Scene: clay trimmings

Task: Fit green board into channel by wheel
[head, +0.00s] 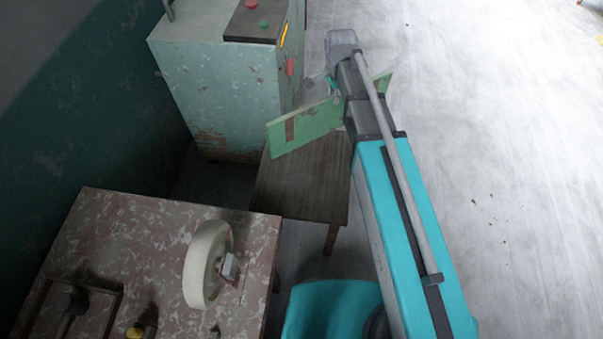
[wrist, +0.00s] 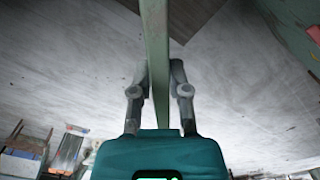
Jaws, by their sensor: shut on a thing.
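The green board (head: 303,126) is a long, flat, pale green strip with a brownish patch. In the head view it runs behind my arm, and its other end shows to the right of it. It is over or near the far end of the dark wooden bench. In the wrist view my gripper (wrist: 160,70) is shut on the board (wrist: 154,40), one finger on each side. A cream wheel (head: 203,266) stands on edge on the mottled reddish table (head: 150,215), with a small pale block (head: 230,266) at its right side. I cannot make out the channel.
The dark wooden bench (head: 305,192) stands beyond the table. A worn green cabinet (head: 210,90) with red and green buttons stands behind it. A dark mallet (head: 70,300) and a yellow item (head: 138,332) lie at the table's near left. The pale floor at right is clear.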

